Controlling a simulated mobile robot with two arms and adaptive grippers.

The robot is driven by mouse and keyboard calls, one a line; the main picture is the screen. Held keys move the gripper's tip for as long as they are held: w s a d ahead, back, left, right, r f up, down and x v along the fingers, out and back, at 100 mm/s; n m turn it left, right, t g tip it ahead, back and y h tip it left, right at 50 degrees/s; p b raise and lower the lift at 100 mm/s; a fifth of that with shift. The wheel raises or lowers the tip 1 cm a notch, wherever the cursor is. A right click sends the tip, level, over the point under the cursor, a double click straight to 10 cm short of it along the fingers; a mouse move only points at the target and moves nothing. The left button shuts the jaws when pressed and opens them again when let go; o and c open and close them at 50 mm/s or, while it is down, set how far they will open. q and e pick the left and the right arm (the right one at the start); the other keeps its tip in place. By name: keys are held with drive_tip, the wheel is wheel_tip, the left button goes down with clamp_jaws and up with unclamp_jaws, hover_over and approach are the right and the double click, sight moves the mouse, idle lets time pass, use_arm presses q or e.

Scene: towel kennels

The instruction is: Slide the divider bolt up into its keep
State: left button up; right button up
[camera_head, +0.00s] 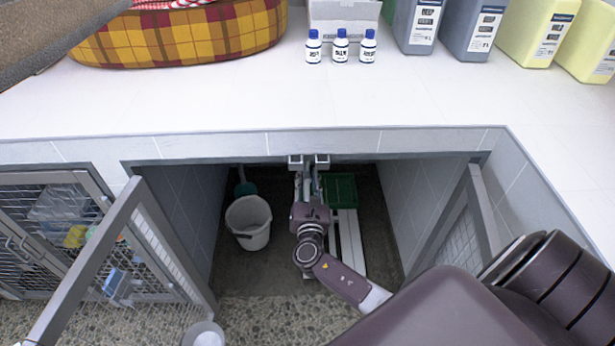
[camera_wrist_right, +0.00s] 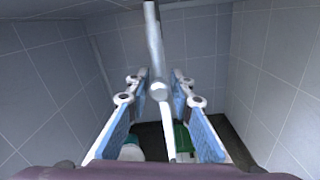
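In the right wrist view a pale metal rod (camera_wrist_right: 153,35) runs down to a rounded knob (camera_wrist_right: 159,91); this looks like the divider bolt. A narrower light bar continues below the knob. My right gripper (camera_wrist_right: 159,82) has its two blue-padded fingers apart, one on each side of the rod and knob, with gaps visible on both sides. In the head view my right gripper (camera_head: 308,165) reaches into the open kennel under the counter's front edge. It hides most of the bolt there. I cannot make out the keep in either view. My left gripper is not in view.
A white bucket (camera_head: 249,222), a green crate (camera_head: 340,190) and a white slatted panel (camera_head: 346,245) are inside the kennel. Mesh doors stand open at left (camera_head: 120,270) and right (camera_head: 465,225). The counter (camera_head: 230,105) overhangs the opening and carries several bottles and a plaid bed.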

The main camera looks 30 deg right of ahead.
sight(307, 164)
clamp_jaws()
wheel_tip(307, 164, up, 4)
drive_tip(key=p, duration=0.3)
drive_tip(key=shift+f, duration=0.1)
drive_tip(key=shift+o, duration=1.4)
unclamp_jaws()
drive_tip(key=shift+o, duration=0.9)
drive_tip(key=shift+f, duration=0.1)
